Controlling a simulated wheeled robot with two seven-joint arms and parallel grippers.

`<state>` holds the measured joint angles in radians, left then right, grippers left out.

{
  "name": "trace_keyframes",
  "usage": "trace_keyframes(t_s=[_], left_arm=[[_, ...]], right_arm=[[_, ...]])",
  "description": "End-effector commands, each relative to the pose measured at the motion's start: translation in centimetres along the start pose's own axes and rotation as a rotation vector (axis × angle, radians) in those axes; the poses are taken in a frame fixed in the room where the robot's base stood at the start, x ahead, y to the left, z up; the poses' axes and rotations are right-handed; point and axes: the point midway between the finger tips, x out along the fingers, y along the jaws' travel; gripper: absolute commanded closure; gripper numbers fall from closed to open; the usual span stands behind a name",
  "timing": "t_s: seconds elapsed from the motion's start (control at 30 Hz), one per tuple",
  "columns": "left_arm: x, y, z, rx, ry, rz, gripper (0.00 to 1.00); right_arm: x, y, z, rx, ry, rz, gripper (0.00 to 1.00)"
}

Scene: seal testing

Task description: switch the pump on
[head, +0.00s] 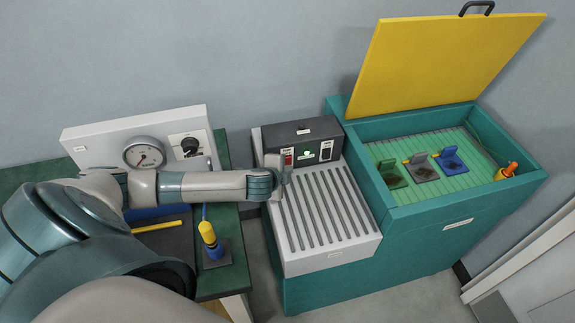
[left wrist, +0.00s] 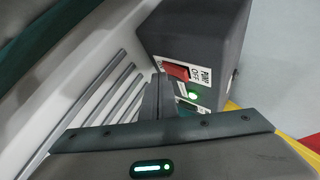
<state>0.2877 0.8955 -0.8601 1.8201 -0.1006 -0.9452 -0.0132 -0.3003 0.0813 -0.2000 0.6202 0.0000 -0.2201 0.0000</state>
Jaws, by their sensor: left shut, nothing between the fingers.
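The dark control box (head: 300,130) stands at the back of the grey slatted panel. Its red rocker switch (head: 287,159) is at the left of its front face; in the left wrist view the red rocker (left wrist: 176,71) has a label reading PUMP and OFF beside it. A green lamp (head: 307,153) is lit near the rocker; it also glows in the left wrist view (left wrist: 193,96). My left gripper (head: 284,168) is shut and empty, its fingertips (left wrist: 160,88) close to the rocker. I cannot tell whether they touch. My right gripper is out of view.
A second switch (head: 326,150) is at the right of the box. The slatted panel (head: 330,250) is clear. A teal tank (head: 450,235) with a raised yellow lid (head: 430,60) stands to the right. A gauge panel (head: 145,153) stands on the green table at left.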

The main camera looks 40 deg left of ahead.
Motion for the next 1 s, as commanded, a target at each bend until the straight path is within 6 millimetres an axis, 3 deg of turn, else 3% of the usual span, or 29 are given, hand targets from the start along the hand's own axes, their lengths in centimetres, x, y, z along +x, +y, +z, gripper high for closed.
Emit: trace_keyframes(t_s=[0.77, 1.0], left_arm=[[-1.1, 0.8, -0.8, 0.0, 0.001, 0.001, 1.0], [-2.3, 1.4, -1.6, 0.0, 0.001, 0.002, 1.0]], right_arm=[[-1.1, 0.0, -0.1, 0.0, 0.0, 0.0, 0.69], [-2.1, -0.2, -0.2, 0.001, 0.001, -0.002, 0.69]])
